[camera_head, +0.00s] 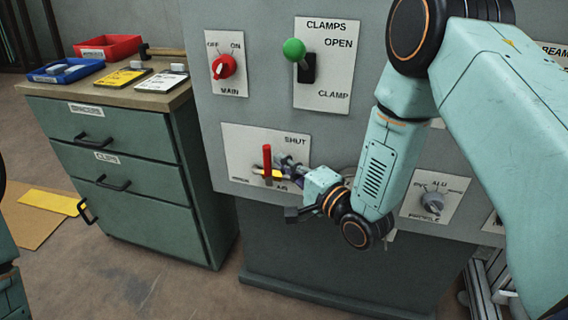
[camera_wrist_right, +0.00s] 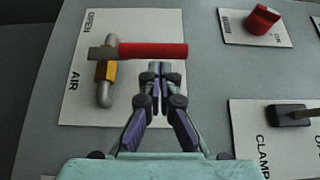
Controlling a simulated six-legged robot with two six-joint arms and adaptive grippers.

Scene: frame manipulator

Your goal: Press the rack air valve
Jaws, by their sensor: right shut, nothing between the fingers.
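The air valve has a red lever (camera_head: 267,158) standing upright on a white plate (camera_head: 240,142) marked SHUT and AIR. In the right wrist view the red lever (camera_wrist_right: 152,50) lies across the picture, with its yellow valve body (camera_wrist_right: 104,71) on a grey pipe at its left end. The plate there reads OPEN and AIR. My right gripper (camera_head: 284,170) is shut and empty, just right of the lever in the head view. In the wrist view its fingertips (camera_wrist_right: 154,68) are just below the lever; I cannot tell if they touch it. My left gripper is not in view.
Above the valve are a red MAIN switch (camera_head: 224,66) and a green-knobbed CLAMPS lever (camera_head: 295,50). A PROFILE selector dial (camera_head: 431,202) is at right. A drawer cabinet (camera_head: 120,165) with trays and cards on top stands at left. Yellow sheets lie on the floor.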

